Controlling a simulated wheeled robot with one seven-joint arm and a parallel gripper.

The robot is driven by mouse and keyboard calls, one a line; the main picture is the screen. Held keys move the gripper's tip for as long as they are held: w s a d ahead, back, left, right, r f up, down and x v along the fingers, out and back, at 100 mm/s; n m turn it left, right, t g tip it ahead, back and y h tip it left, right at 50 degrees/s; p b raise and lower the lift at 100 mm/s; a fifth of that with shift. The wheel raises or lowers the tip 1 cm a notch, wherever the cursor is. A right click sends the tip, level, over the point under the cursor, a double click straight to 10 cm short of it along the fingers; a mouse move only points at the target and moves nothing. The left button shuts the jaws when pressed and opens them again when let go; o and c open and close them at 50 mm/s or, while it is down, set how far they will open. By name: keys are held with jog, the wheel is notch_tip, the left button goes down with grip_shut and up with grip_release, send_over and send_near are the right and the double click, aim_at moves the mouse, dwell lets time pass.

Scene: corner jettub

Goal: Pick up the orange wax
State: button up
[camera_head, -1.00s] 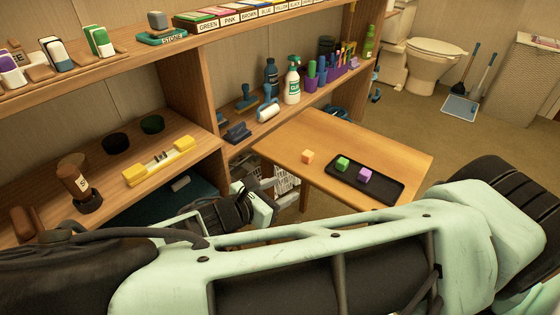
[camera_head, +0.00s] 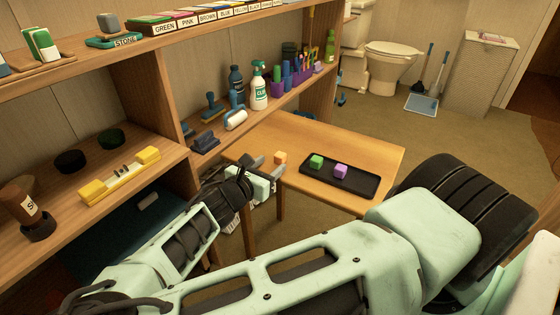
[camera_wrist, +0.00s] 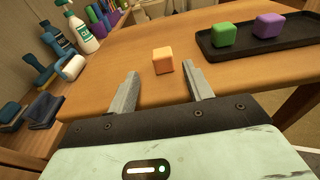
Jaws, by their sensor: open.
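The orange wax (camera_head: 280,158) is a small orange cube on the wooden table, near its left side. In the wrist view the orange wax (camera_wrist: 163,60) lies just beyond my fingertips, roughly centred between them. My gripper (camera_head: 269,165) is open and empty at the table's near left edge, with its fingers pointing toward the cube. In the wrist view my gripper (camera_wrist: 158,80) shows both fingers apart, with bare tabletop between them. No finger appears to touch the cube.
A black tray (camera_head: 352,189) to the cube's right holds a green cube (camera_head: 316,161) and a purple cube (camera_head: 341,171). A wooden shelf with a spray bottle (camera_head: 258,86) and stampers stands behind and left. Bare tabletop (camera_head: 340,140) lies behind the tray.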

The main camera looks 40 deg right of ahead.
aim_at(278, 159)
jog(key=x, duration=0.1)
jog(key=b+x, duration=0.1)
jog(key=x, duration=0.1)
jog(key=b+x, duration=0.1)
jog(key=x, duration=0.1)
jog(key=shift+s+d+r, duration=0.2)
jog(key=shift+s+d, duration=0.05)
jog(key=c, duration=1.1)
